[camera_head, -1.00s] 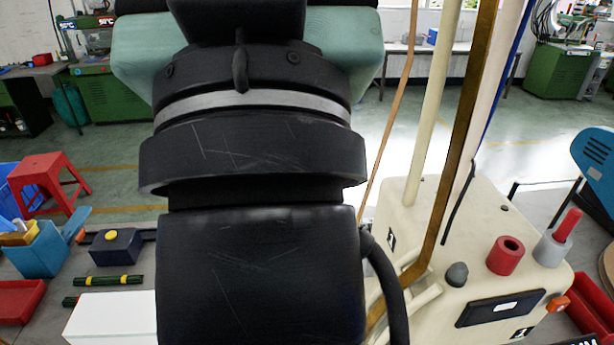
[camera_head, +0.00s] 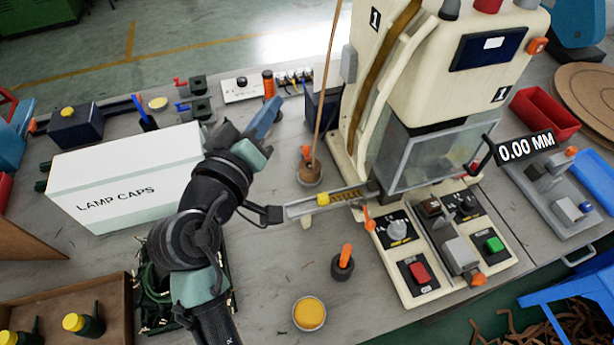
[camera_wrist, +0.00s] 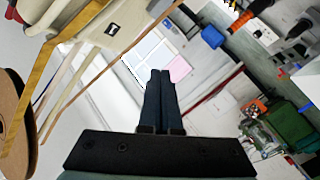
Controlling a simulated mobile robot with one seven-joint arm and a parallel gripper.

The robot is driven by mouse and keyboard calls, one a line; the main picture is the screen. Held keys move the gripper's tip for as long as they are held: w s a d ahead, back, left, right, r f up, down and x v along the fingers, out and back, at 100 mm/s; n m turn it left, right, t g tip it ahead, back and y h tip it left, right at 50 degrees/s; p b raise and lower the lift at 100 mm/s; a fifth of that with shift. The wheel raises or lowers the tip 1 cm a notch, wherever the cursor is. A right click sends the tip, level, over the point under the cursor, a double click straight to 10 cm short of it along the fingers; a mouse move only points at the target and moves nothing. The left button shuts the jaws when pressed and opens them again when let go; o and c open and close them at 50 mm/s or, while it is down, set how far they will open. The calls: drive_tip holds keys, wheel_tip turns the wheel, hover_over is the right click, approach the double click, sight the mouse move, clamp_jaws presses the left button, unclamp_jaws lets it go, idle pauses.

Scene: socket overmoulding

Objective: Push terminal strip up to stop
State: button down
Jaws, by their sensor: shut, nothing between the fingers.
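A narrow metal rail (camera_head: 300,209) leads into the left side of the cream machine (camera_head: 440,70) in the head view. A brown-yellow strip (camera_head: 346,196), likely the terminal strip, lies in it, with a small yellow piece (camera_head: 323,199) at its left. The strip's right end and any stop are hard to make out at the machine. My gripper (camera_head: 273,106) is above and to the left of the rail, apart from it, with blue fingers pointing up and away. In the wrist view its dark fingers (camera_wrist: 158,100) are shut and empty; no strip shows there.
A readout (camera_head: 526,147) shows 0.00 MM. A white LAMP CAPS box (camera_head: 110,185) stands left of my arm. An orange-handled tool (camera_head: 343,262) and a yellow round pad (camera_head: 309,314) are in front of the rail. A cord hangs to a round base (camera_head: 309,172) behind it.

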drive_tip(key=s+a+f+n+g+h+b, duration=0.1)
drive_tip(key=s+f+n+b, duration=0.15)
drive_tip(key=f, duration=0.75)
drive_tip(key=s+a+f+n+h+b, duration=0.1)
drive_tip(key=s+f+n+b, duration=0.15)
drive_tip(key=f, duration=0.65)
drive_tip(key=n+h+b, duration=0.1)
drive_tip(key=n+b, duration=0.1)
drive_tip(key=n, duration=0.1)
approach(308, 213)
drive_tip(key=s+a+r, duration=0.1)
drive_tip(key=a, duration=0.2)
drive_tip(key=shift+t, duration=0.4)
drive_tip(key=shift+s+d+p+x, duration=0.2)
drive_tip(key=shift+d+p+x, duration=0.15)
drive_tip(key=shift+x, duration=1.7)
drive_tip(key=shift+s+d+p+x, duration=0.2)
drive_tip(key=shift+d+x, duration=0.15)
drive_tip(key=shift+x, duration=1.7)
drive_tip(key=shift+s+d+p+x, duration=0.15)
drive_tip(key=shift+d+p+x, duration=0.2)
drive_tip(key=shift+x, duration=1.65)
drive_tip(key=shift+r, duration=0.15)
